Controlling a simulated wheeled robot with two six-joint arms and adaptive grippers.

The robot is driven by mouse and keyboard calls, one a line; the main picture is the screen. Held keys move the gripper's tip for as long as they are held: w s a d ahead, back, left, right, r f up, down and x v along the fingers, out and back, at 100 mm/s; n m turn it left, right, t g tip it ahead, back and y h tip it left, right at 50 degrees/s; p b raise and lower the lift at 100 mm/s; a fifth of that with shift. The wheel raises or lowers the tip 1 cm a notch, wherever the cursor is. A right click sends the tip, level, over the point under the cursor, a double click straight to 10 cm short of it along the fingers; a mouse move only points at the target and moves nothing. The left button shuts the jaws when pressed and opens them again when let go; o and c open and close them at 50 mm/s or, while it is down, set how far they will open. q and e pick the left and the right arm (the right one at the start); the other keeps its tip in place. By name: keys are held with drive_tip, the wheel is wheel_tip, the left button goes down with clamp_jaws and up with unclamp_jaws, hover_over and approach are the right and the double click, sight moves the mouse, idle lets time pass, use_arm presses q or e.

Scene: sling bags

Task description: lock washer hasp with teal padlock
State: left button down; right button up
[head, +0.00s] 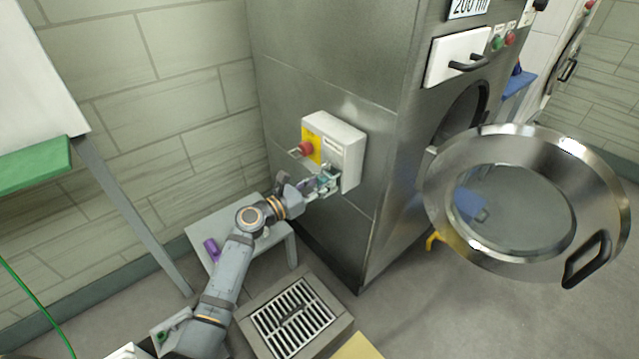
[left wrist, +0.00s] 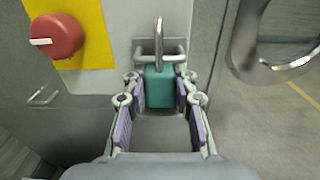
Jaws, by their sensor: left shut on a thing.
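The teal padlock (left wrist: 160,88) is between the purple-padded fingers of my left gripper (left wrist: 161,98), which is shut on it. Its tall metal shackle stands upright above the body in the left wrist view. A metal hasp (left wrist: 178,51) crosses at the shackle's foot, on the grey-white switch box; I cannot tell whether the shackle passes through it or is closed. In the head view my left gripper (head: 322,187) is at the lower front of the switch box (head: 343,143), on the side of the washer (head: 325,75). My right gripper is not in view.
A red rotary switch (head: 305,148) on a yellow plate is beside the hasp. The round washer door (head: 590,225) stands open at right. A small grey table (head: 273,236) with a purple item (head: 211,249) is below my left arm. A floor grate (head: 292,316) lies in front.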

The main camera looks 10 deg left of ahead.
use_arm(q)
drive_tip(key=shift+f, duration=0.15)
idle(0.4)
drive_tip(key=shift+c, duration=1.7)
unclamp_jaws()
drive_tip(key=shift+p+v, duration=0.45)
drive_tip(key=shift+v, duration=3.1)
